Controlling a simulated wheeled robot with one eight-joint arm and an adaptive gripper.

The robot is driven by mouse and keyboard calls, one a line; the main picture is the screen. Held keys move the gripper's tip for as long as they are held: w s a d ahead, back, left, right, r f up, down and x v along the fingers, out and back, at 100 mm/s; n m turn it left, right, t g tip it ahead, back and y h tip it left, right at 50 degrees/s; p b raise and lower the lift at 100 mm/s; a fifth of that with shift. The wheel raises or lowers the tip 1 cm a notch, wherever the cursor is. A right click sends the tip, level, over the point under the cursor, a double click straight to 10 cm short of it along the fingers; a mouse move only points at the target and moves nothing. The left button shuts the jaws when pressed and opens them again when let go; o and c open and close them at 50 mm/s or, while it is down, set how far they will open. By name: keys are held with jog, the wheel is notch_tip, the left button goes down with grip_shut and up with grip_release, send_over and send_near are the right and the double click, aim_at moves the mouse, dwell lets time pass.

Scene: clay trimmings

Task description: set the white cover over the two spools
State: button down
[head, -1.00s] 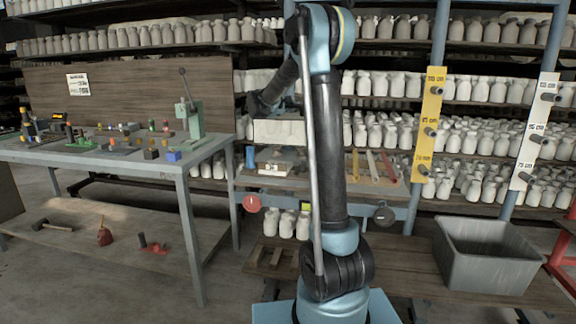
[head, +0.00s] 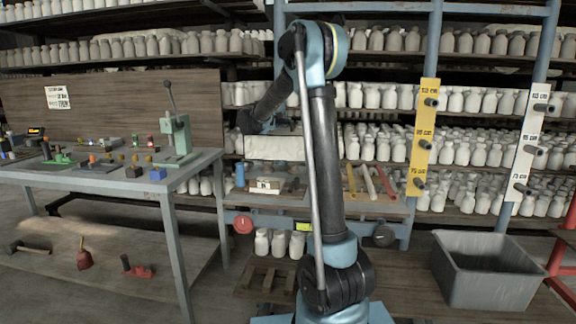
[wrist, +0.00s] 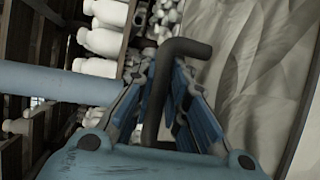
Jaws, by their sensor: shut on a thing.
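The white cover (head: 275,148) is a pale, box-like thing with a creased surface. In the head view it hangs left of my arm, above the shelf bench. In the wrist view its large pale face (wrist: 255,75) fills the right side. My gripper (wrist: 160,75) is shut on a dark bent handle (wrist: 187,46) that reaches toward the cover. I cannot make out the two spools; a low block with a white label (head: 268,185) and a small blue thing (head: 240,175) lie below the cover.
A work table (head: 95,182) with a lever press (head: 176,135) stands at left. Tools (head: 370,182) lie on the bench right of my arm. A grey bin (head: 487,270) stands at lower right. Blue posts with yellow (head: 424,137) and white gauges rise behind. Shelves of pale bottles fill the back.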

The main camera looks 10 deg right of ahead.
notch_tip(320, 180, down, 8)
jog(key=shift+f, duration=0.2)
jog(key=c, duration=1.6)
grip_release()
jog(key=shift+s+a, duration=0.1)
jog(key=shift+a, duration=0.05)
